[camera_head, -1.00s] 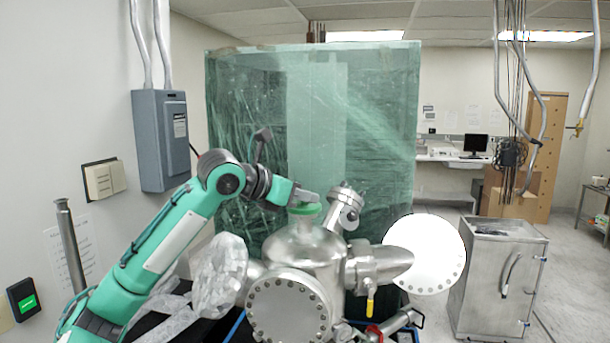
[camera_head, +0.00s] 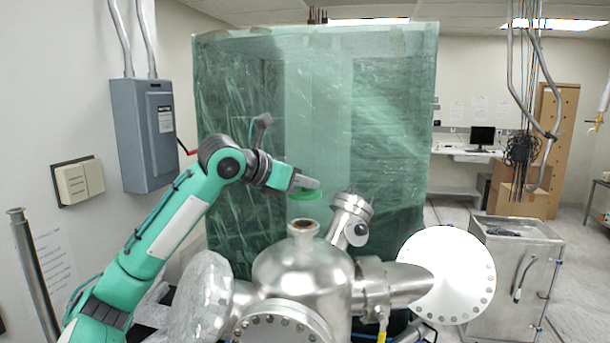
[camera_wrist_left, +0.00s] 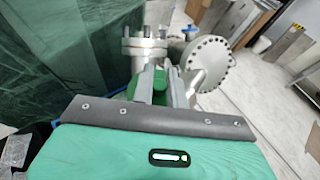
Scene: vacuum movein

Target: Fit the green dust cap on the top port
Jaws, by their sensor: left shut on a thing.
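My left gripper (camera_head: 306,183) is shut on the green dust cap (camera_head: 305,195) and holds it in the air. The top port (camera_head: 303,228) is the upright neck on the steel vacuum chamber (camera_head: 290,270), and its opening is uncovered. The cap is above the port with a clear gap between them. In the left wrist view the gripper fingers (camera_wrist_left: 163,86) close on the cap, of which a green edge (camera_wrist_left: 132,88) shows. The fingers hide most of the cap there. My right gripper is not in view.
An angled flanged port (camera_head: 352,215) stands close right of the top port. A large white disc flange (camera_head: 447,274) is on the right side arm. A plastic-wrapped flange (camera_head: 204,295) is at the left. A green wrapped crate (camera_head: 315,130) stands behind.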

